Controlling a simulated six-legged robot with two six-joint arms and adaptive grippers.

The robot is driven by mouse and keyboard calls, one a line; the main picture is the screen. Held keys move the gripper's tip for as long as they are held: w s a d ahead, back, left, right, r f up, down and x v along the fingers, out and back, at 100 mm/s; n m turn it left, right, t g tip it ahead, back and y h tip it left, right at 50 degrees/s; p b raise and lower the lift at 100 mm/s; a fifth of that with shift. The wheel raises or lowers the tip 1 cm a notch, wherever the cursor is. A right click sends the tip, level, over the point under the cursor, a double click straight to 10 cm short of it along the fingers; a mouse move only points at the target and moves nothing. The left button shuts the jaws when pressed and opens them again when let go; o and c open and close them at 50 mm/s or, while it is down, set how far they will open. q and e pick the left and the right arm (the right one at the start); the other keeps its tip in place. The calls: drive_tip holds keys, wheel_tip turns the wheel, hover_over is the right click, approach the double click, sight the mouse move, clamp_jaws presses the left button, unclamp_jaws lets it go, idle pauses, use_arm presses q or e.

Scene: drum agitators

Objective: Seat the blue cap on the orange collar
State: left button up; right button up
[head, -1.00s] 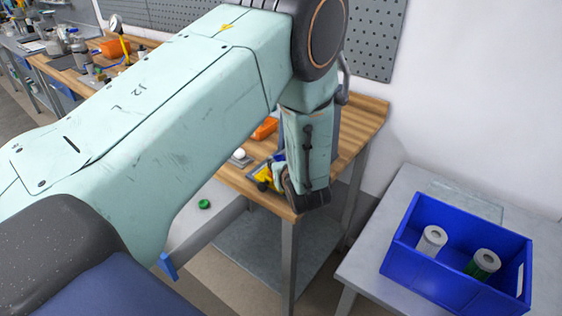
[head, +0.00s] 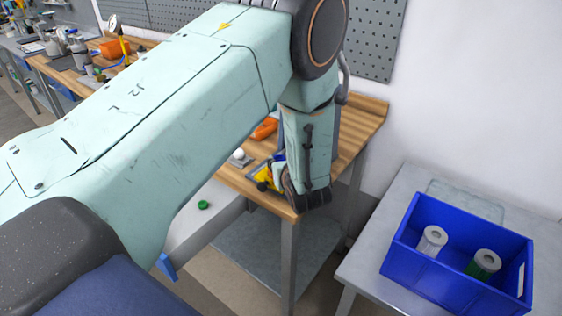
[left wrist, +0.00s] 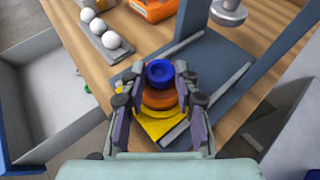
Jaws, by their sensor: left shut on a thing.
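In the left wrist view the blue cap (left wrist: 159,72) is between the fingertips of my left gripper (left wrist: 158,79), which is shut on it. The orange collar (left wrist: 159,98) is directly below the cap in the picture, above a yellow base (left wrist: 160,127). The cap overlaps the collar's far side; whether it touches or sits fully down on it I cannot tell. My right gripper is not in view.
A grey fixture plate (left wrist: 224,65) with a metal knob (left wrist: 229,10) stands around the base. A tray of white balls (left wrist: 108,46) and an orange object (left wrist: 154,8) lie beyond. A blue bin (head: 410,259) with two cylinders stands on the right table.

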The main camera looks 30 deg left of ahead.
use_arm(q)
drive_tip(key=shift+s+f+b, duration=0.1)
drive_tip(key=shift+f+b, duration=0.15)
drive_tip(key=shift+b, duration=0.2)
idle(0.4)
drive_tip(key=o, duration=0.9)
drive_tip(key=shift+c, duration=0.2)
wheel_tip(320, 180, up, 10)
drive_tip(key=shift+r, duration=0.1)
idle(0.4)
